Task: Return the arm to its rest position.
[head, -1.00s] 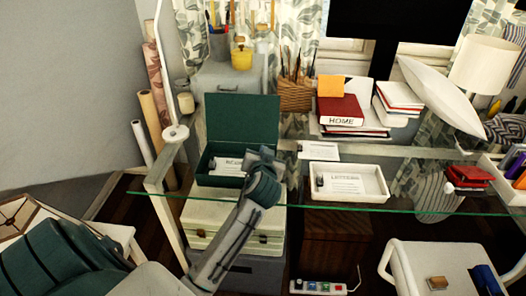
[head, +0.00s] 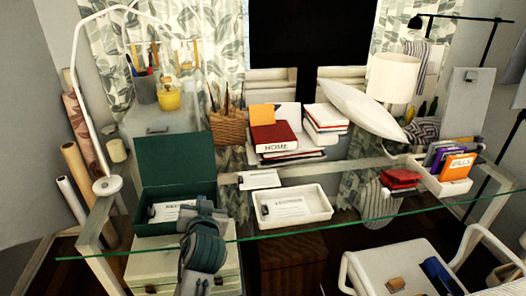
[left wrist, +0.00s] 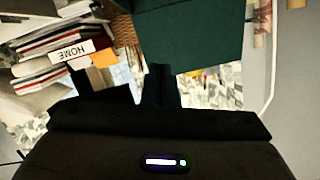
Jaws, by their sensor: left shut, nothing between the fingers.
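My left gripper (head: 205,208) is in the lower left part of the head view, in front of the open green box (head: 178,160) and overlapping its front right corner in the picture. It is shut and empty. Contact with the box cannot be told. My left arm reaches up to it from the bottom edge. In the left wrist view the gripper (left wrist: 140,88) is a dark shape, with the green box (left wrist: 190,35) beyond it. My right gripper is not in view.
A glass desk (head: 350,215) holds a white tray (head: 292,218) with a paper, a stack of books (head: 275,137), a wicker pen basket (head: 228,128) and an organizer (head: 455,186). A white chair (head: 350,272) stands at the front right. Wrapping rolls (head: 75,165) stand at left.

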